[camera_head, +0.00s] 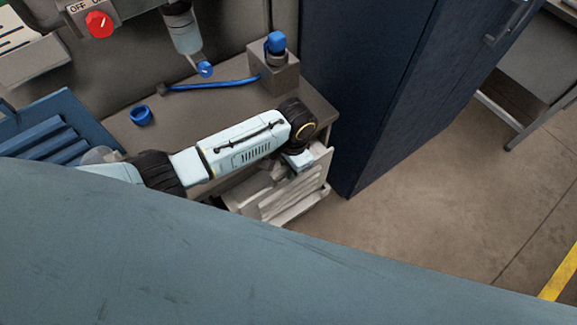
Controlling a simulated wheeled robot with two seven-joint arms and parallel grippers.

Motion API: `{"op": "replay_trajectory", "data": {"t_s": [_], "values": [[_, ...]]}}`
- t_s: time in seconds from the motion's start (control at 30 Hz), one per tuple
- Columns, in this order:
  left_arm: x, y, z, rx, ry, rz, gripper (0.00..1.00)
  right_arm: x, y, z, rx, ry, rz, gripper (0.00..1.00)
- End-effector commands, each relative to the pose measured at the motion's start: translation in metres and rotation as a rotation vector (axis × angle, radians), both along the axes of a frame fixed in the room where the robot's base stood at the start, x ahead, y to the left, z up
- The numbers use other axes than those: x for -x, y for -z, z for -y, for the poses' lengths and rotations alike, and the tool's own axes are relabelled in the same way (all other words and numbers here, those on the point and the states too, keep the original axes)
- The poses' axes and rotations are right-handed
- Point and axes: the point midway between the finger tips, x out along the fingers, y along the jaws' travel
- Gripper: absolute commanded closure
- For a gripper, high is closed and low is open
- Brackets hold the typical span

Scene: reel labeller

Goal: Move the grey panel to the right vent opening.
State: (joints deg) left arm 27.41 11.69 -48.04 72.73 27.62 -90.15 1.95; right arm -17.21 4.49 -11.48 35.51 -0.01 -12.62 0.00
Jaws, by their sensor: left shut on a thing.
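A light grey slatted piece (292,197), perhaps the grey panel, shows at the bench's front right corner, below bench-top level. It looks like an open drawer or box with ridged pieces in it; I cannot tell which. My left gripper (299,163) points down at its upper edge, below the dark wrist. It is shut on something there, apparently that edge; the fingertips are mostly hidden. I cannot make out a right vent opening. My right gripper is not in view.
The grey bench (215,115) carries a blue ring (141,116), a blue cable (215,85) and a grey block with a blue knob (276,43). A blue ridged tray (55,130) is at left. A dark blue cabinet (375,80) stands right of the bench.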

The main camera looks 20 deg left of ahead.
Motion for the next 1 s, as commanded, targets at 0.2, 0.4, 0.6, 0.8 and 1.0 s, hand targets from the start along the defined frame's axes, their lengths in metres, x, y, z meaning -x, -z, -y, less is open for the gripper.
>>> {"op": "replay_trajectory", "data": {"t_s": [0.2,0.4,0.6,0.8,1.0], "values": [[-0.001,-0.002,0.0,0.001,0.0,0.003,1.0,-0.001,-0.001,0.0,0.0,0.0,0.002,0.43],[-0.001,0.005,0.0,0.001,0.0,0.003,1.0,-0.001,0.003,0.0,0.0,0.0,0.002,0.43],[-0.001,0.012,0.0,0.001,0.0,0.003,1.0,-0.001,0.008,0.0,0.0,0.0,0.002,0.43],[-0.001,0.02,0.0,0.0,0.0,0.002,1.0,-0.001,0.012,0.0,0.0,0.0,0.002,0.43],[-0.001,0.027,0.0,0.001,0.0,0.002,1.0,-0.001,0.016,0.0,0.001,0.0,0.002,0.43]]}}
